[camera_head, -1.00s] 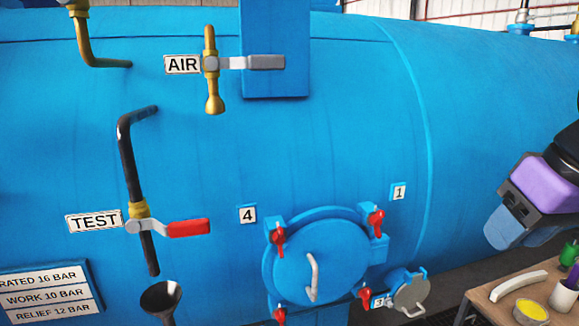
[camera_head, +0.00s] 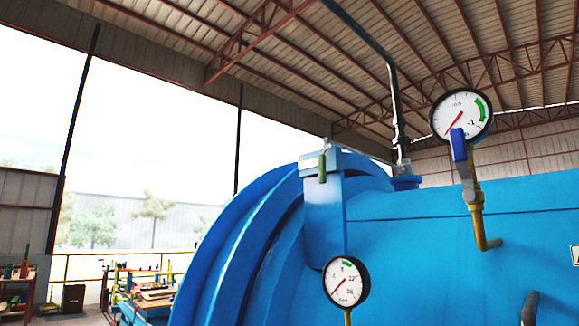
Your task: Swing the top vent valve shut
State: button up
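No label in view names the top vent valve. A pipe fitting (camera_head: 403,160) with a blue flange (camera_head: 406,183) stands on top of the blue vessel (camera_head: 400,235), joined to a dark pipe (camera_head: 393,90) that rises toward the roof. A pale upright bar at this fitting may be a lever, but it is too small to tell its position. A green handle (camera_head: 322,168) hangs down at the top of the vessel's end ring. A blue handle (camera_head: 458,145) stands upright below the upper gauge (camera_head: 461,115). My gripper is not in view.
A second gauge (camera_head: 346,282) stands low in front of the vessel. A brass pipe (camera_head: 480,225) joins the upper gauge to the vessel wall. A workbench with items (camera_head: 150,295) and yellow railings are at the far left. The air above the vessel's left end looks clear.

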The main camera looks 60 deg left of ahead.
aim_at(321, 163)
jog(key=u, duration=1.75)
